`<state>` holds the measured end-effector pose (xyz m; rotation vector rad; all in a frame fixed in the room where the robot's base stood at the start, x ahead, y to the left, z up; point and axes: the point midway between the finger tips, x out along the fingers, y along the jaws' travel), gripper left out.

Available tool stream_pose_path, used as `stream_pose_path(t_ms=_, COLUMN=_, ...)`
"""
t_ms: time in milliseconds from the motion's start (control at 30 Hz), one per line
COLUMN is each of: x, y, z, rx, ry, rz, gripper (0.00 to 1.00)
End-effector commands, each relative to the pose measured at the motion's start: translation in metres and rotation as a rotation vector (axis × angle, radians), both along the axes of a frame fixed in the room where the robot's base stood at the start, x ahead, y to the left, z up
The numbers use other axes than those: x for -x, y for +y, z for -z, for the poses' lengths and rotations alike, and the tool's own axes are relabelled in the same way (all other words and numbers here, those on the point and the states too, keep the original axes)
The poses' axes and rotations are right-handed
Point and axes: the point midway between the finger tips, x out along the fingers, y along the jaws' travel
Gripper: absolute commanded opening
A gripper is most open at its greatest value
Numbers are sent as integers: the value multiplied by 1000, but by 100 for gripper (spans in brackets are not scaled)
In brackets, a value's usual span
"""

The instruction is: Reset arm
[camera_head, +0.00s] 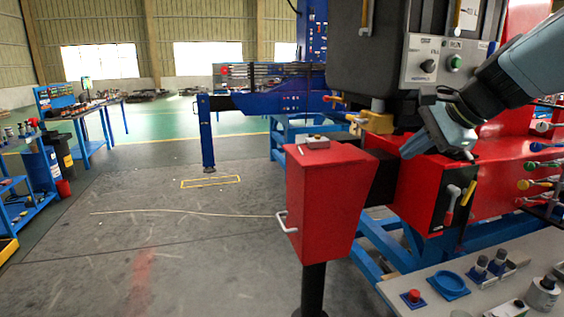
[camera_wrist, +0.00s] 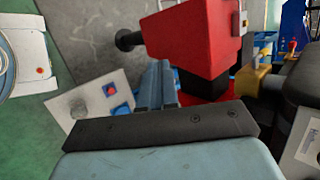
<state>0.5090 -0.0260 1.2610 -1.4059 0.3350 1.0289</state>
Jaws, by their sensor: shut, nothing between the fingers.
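My gripper (camera_head: 466,154) is at the end of my grey-blue arm, at the right of the head view. It is shut with nothing in it, in front of the red machine (camera_head: 490,190) and below the dark control box (camera_head: 450,65). In the wrist view, my gripper (camera_wrist: 165,130) shows as a dark bar on a pale blue body along the bottom edge.
A red box on a black post (camera_head: 322,200) stands left of my gripper. A grey table (camera_head: 470,290) with small parts is at lower right. Coloured levers (camera_head: 540,165) stick out at the right edge. The floor (camera_head: 170,250) at left is largely clear.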

Motion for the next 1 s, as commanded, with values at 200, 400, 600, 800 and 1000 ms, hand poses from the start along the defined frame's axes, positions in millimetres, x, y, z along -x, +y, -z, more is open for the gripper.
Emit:
stream_pose_path(t_ms=200, x=59, y=30, z=44, rx=432, ry=-47, rz=-403, gripper=0)
stream_pose_path(t_ms=400, x=99, y=32, z=72, rx=785, ry=-108, rz=-751, gripper=0)
stream_pose_path(t_ms=600, x=115, y=28, z=84, rx=983, ry=-148, rz=-948, gripper=0)
stream_pose_path(t_ms=800, x=118, y=26, z=86, rx=1022, ry=-153, rz=-986, gripper=0)
stream_pose_path(t_ms=1000, x=118, y=26, z=86, rx=1019, ry=-153, rz=-983, gripper=0)
